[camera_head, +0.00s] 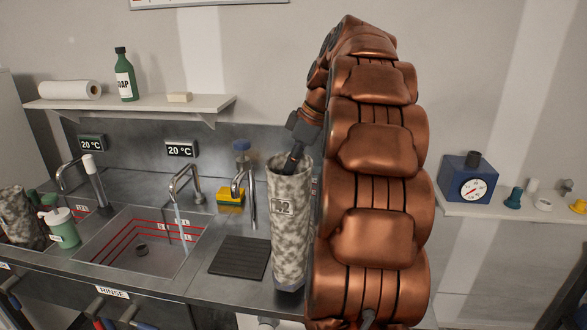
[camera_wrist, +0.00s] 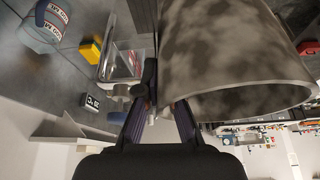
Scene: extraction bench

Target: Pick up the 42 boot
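The 42 boot (camera_head: 290,228) is a tall, mottled grey-white shaft with a "42" label, upright at the front of the counter, right of the black mat. Whether its bottom touches the counter is unclear. My gripper (camera_head: 293,160) reaches down to its top rim from the upper right. In the wrist view, the boot (camera_wrist: 235,55) fills the upper right. My gripper's fingers (camera_wrist: 162,104) are close together at its rim, one outside and one going in at the opening. They look shut on the boot wall; the fingertips are partly hidden.
A similar mottled boot (camera_head: 18,218) stands at far left beside a pump bottle (camera_head: 62,228). The sink (camera_head: 140,246) has several taps around it. A black ribbed mat (camera_head: 240,257) and a yellow sponge (camera_head: 230,200) lie nearby. A blue gauge box (camera_head: 468,180) is on the right shelf.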

